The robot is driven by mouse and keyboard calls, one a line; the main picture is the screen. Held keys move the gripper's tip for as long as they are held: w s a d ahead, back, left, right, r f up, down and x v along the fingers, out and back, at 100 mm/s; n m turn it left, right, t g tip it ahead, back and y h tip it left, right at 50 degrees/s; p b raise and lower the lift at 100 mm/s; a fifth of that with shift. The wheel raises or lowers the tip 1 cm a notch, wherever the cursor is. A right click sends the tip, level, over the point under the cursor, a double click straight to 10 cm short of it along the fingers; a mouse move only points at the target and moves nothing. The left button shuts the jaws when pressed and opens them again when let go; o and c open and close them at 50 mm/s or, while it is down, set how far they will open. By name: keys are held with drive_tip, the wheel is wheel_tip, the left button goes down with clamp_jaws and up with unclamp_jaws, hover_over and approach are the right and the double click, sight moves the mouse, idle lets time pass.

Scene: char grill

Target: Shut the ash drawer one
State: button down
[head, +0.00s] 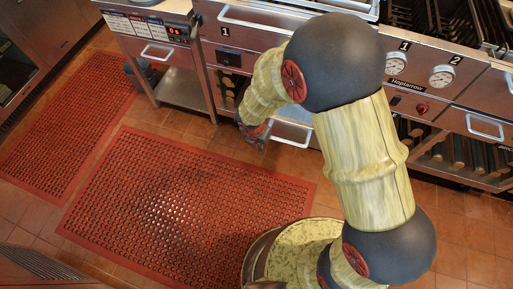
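My arm reaches from the bottom right up and over to the front of the steel grill unit (450,90). My gripper (256,138) hangs low in front of the unit; its fingers are small and dark, so whether it is open or shut cannot be told. A pale handle (292,138) shows just right of the gripper, partly hidden by my arm. A steel front marked "1" (235,36) lies above the gripper. Which front is ash drawer one, and how far out it stands, I cannot tell. I see no clear contact between gripper and handle.
Red perforated mats (180,200) cover the tiled floor in front of the units. A counter with a red display (174,30) and a handled drawer (157,51) stands at left. Another handle (485,127) is at right. The floor at centre left is free.

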drive_tip(key=shift+w+d+f, duration=0.1)
drive_tip(key=shift+w+d, duration=0.3)
drive_tip(key=shift+w, duration=0.2)
drive_tip(key=shift+w, duration=0.1)
drive_tip(key=w+d+p, duration=0.2)
drive_tip(key=w+p, duration=0.2)
drive_tip(key=w, duration=0.1)
drive_tip(key=w+d+p, duration=0.2)
drive_tip(key=w+p, duration=0.3)
drive_tip(key=w, duration=0.1)
drive_tip(key=w+d+p, duration=0.2)
drive_tip(key=w+p, duration=0.3)
drive_tip(key=shift+w+r, duration=0.15)
drive_tip(key=shift+r, duration=0.15)
drive_tip(key=w+d+p, duration=0.1)
drive_tip(key=w, duration=0.3)
drive_tip(key=w+d+p, duration=0.1)
drive_tip(key=w+d, duration=0.1)
drive_tip(key=w, duration=0.2)
drive_tip(key=w+d+p, duration=0.1)
drive_tip(key=w, duration=0.3)
drive_tip(key=shift+w+d+f, duration=0.1)
drive_tip(key=shift+d+f, duration=0.1)
drive_tip(key=shift+f, duration=0.15)
drive_tip(key=shift+w+d, duration=0.15)
drive_tip(key=shift+w, duration=0.4)
drive_tip(key=shift+r, duration=0.1)
